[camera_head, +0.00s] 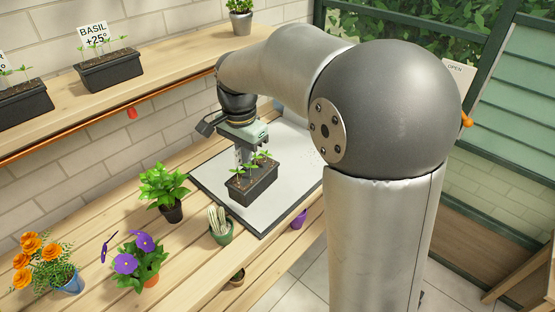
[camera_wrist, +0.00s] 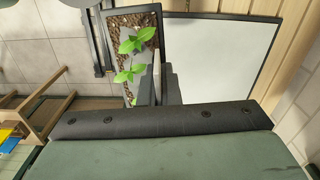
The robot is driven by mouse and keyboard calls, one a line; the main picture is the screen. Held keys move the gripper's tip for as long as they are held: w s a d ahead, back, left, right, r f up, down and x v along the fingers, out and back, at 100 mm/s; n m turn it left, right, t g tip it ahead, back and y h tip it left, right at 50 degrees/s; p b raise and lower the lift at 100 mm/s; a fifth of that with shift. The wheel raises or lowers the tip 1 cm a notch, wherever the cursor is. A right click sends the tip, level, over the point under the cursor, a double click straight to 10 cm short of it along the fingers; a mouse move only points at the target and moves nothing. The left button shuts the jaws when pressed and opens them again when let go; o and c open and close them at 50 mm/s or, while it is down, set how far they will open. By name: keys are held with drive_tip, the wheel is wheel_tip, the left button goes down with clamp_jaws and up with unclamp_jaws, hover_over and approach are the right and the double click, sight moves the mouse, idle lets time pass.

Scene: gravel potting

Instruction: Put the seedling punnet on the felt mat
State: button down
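The seedling punnet (camera_head: 252,187) is a dark oblong tray of brown soil with green seedlings and a pale label. In the head view it shows in front of the felt mat (camera_head: 285,178), a pale grey sheet with a dark border on the bench. My gripper (camera_head: 245,158) points down at the punnet's back side. In the wrist view, my gripper fingers (camera_wrist: 160,84) straddle one wall of the punnet (camera_wrist: 143,22) and look shut on it. The pale mat (camera_wrist: 215,60) shows beside and beyond the punnet. The punnet's underside is hidden, so I cannot tell its exact height.
A potted leafy plant (camera_head: 165,188), a cactus (camera_head: 220,224), purple flowers (camera_head: 138,260) and orange flowers (camera_head: 42,262) stand left of the mat. Planters, including one labelled BASIL (camera_head: 110,72), sit on the upper shelf (camera_head: 165,75). The mat's middle is clear.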

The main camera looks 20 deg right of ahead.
drive_tip(key=shift+s+a+m, duration=0.2)
drive_tip(key=shift+a+m, duration=0.15)
drive_tip(key=shift+m, duration=0.05)
drive_tip(key=shift+w+f, duration=0.15)
drive_tip(key=shift+f, duration=0.1)
drive_tip(key=shift+w+d+f+p, duration=0.55)
drive_tip(key=shift+w+d+f, duration=0.45)
drive_tip(key=shift+w+f, duration=1.1)
drive_tip(key=shift+w+d+f+p, duration=0.55)
drive_tip(key=shift+w+d+f, duration=0.5)
drive_tip(key=shift+w+f, duration=1.05)
drive_tip(key=shift+w+d+f+p, duration=0.55)
drive_tip(key=shift+w+d+f, duration=0.45)
drive_tip(key=shift+w+f, duration=1.05)
drive_tip(key=c, duration=2)
unclamp_jaws()
drive_tip(key=shift+s+f, duration=0.25)
drive_tip(key=shift+f, duration=0.05)
drive_tip(key=o, duration=0.4)
drive_tip(key=shift+c, duration=0.2)
drive_tip(key=shift+r, duration=0.1)
